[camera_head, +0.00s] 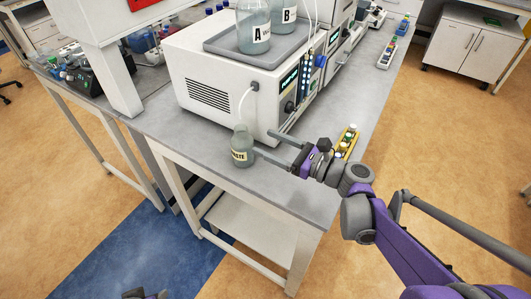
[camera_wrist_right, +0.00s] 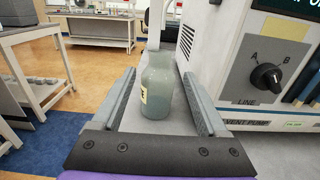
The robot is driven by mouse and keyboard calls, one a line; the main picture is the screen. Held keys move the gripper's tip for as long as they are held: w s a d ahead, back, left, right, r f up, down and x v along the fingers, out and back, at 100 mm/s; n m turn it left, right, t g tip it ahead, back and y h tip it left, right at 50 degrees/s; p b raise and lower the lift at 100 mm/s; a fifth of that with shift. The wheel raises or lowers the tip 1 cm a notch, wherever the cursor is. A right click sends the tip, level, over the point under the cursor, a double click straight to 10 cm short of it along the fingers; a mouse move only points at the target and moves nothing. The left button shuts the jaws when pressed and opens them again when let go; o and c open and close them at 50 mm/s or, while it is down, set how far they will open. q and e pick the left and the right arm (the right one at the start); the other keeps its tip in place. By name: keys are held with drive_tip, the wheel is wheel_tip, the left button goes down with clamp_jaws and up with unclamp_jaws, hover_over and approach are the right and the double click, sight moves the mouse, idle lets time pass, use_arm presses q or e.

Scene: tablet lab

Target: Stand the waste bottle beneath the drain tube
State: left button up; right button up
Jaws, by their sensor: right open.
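The waste bottle (camera_head: 241,147), a clear grey-green bottle with a cream label, stands upright on the bench at the left side of the white instrument. The pale drain tube (camera_head: 241,101) curves out of a port on the instrument and hangs down to the bottle's mouth. Whether its end is inside the neck I cannot tell. My right gripper (camera_head: 272,144) is open beside the bottle. In the right wrist view the bottle (camera_wrist_right: 157,86) stands between the two open fingers (camera_wrist_right: 155,95), with gaps visible on both sides. A purple part of my left arm shows at the bottom edge.
The white instrument (camera_head: 215,90) stands close behind the bottle, carrying a tray with bottles A (camera_head: 253,28) and B (camera_head: 284,14). A yellow rack of vials (camera_head: 347,142) lies right of my gripper. The bench (camera_head: 200,150) is bare in front, its edge close to the bottle.

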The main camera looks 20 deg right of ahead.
drive_tip(key=s+a+f+n+g, duration=0.2)
drive_tip(key=a+f+n, duration=0.1)
drive_tip(key=s+a+f+n+g+h, duration=0.1)
drive_tip(key=a+n, duration=0.1)
drive_tip(key=shift+s+f, duration=0.3)
drive_tip(key=shift+s, duration=0.05)
drive_tip(key=s+a+f+n+g+h, duration=0.3)
drive_tip(key=s+f+n+g, duration=0.1)
drive_tip(key=s+f+n, duration=0.3)
drive_tip(key=s+d+f+n+g+h, duration=0.1)
drive_tip(key=s+d+f+n+h, duration=0.1)
drive_tip(key=s+n, duration=0.3)
drive_tip(key=s+d+f+n+g+h, duration=0.1)
drive_tip(key=s+d+f+n+h, duration=0.2)
drive_tip(key=n, duration=0.8)
drive_tip(key=shift+s+d+h, duration=0.75)
drive_tip(key=shift+s+h, duration=0.25)
drive_tip(key=shift+c, duration=0.3)
